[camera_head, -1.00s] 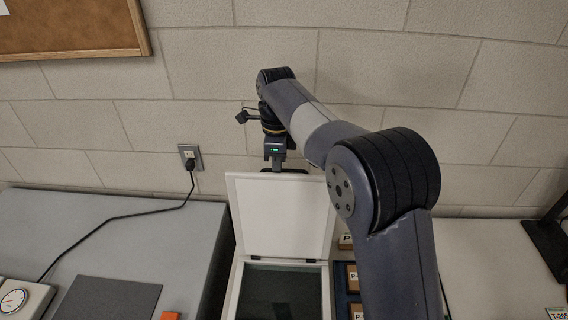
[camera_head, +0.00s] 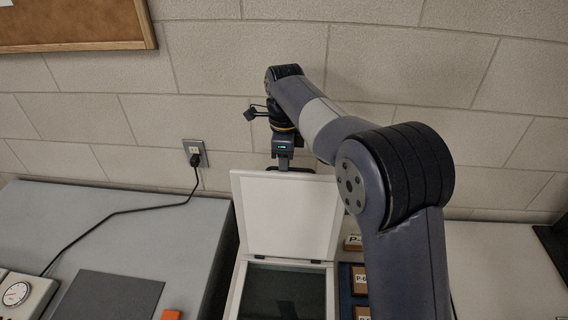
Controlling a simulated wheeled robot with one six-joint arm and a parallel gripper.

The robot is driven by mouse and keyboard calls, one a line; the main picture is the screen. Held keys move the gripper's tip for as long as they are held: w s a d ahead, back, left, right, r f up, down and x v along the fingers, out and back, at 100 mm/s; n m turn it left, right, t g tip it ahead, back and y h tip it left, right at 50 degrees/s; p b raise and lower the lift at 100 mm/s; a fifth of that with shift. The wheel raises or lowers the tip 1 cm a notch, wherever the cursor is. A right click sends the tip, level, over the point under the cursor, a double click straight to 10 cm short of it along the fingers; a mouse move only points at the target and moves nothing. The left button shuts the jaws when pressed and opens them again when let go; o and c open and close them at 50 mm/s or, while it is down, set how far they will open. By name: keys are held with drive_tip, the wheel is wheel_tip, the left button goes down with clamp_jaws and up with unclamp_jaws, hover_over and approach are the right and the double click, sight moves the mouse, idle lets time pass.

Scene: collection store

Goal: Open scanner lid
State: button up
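The scanner (camera_head: 240,291) stands at the bottom centre, with its dark glass bed (camera_head: 283,293) exposed. Its white lid (camera_head: 288,215) is raised and stands steeply up at the back edge of the scanner. My gripper (camera_head: 290,168) is behind the top edge of the lid, pointing down. The lid hides the fingertips, so I cannot see whether they are open or shut, or whether they touch the lid.
A tray (camera_head: 346,295) with small labelled boxes (camera_head: 359,279) stands right of the scanner, partly behind my arm. On the left are a grey surface (camera_head: 90,215), a dark mat (camera_head: 110,296), a dial gauge (camera_head: 17,294) and a cable (camera_head: 120,214) to a wall socket (camera_head: 195,153).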

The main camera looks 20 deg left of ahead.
drive_tip(key=shift+r, duration=0.2)
wheel_tip(320, 180, up, 10)
drive_tip(key=shift+w+r, duration=0.25)
drive_tip(key=shift+w, duration=0.1)
idle(0.4)
drive_tip(key=shift+a+f, duration=0.1)
wheel_tip(320, 180, down, 10)
drive_tip(key=s, duration=0.1)
idle(1.0)
